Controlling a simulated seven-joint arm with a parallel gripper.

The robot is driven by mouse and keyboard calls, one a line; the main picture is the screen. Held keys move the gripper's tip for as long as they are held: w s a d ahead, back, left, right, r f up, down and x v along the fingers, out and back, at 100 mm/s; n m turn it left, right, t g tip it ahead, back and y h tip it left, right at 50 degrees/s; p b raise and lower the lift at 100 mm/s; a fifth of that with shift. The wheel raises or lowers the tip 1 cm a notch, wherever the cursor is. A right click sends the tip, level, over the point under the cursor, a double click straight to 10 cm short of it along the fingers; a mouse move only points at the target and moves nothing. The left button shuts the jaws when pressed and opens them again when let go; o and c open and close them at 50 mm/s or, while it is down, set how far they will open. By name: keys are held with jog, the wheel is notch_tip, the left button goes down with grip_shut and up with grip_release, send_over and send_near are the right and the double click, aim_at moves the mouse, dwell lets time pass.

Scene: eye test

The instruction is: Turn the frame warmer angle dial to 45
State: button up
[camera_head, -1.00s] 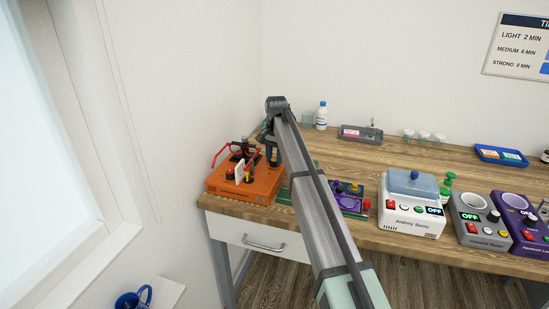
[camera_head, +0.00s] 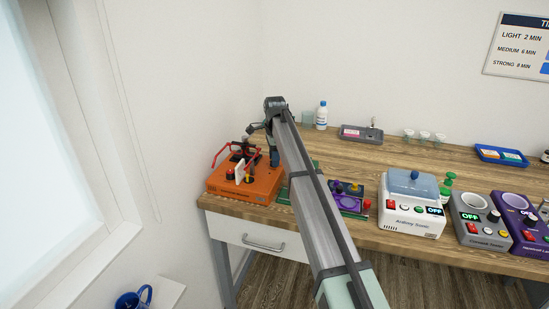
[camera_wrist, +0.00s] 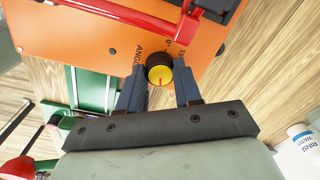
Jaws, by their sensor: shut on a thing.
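The orange frame warmer (camera_head: 252,192) stands at the left end of the table; its orange top (camera_wrist: 105,38) fills the upper part of the wrist view. Its angle dial (camera_wrist: 159,73) is a black knob with a yellow cap and a short red mark. The mark points toward the bottom of the wrist view, and "ANGLE" lettering shows beside the dial. The scale is partly hidden, so I cannot read the setting. My gripper (camera_wrist: 161,68) is shut on the dial, one finger on each side. In the head view my gripper (camera_head: 274,160) covers the dial.
A red bar frame (camera_head: 236,152) rises from the warmer, close to my fingers in the wrist view. A green device (camera_wrist: 92,82) lies right beside the warmer. A white unit with a blue lid (camera_head: 411,182) stands farther right. A white bottle (camera_head: 321,116) stands behind.

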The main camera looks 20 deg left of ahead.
jog(key=shift+m, duration=1.6)
jog(key=o, duration=1)
jog(key=shift+o, duration=0.2)
notch_tip(320, 180, up, 14)
jog(key=shift+s, duration=0.25)
jog(key=shift+f, duration=0.1)
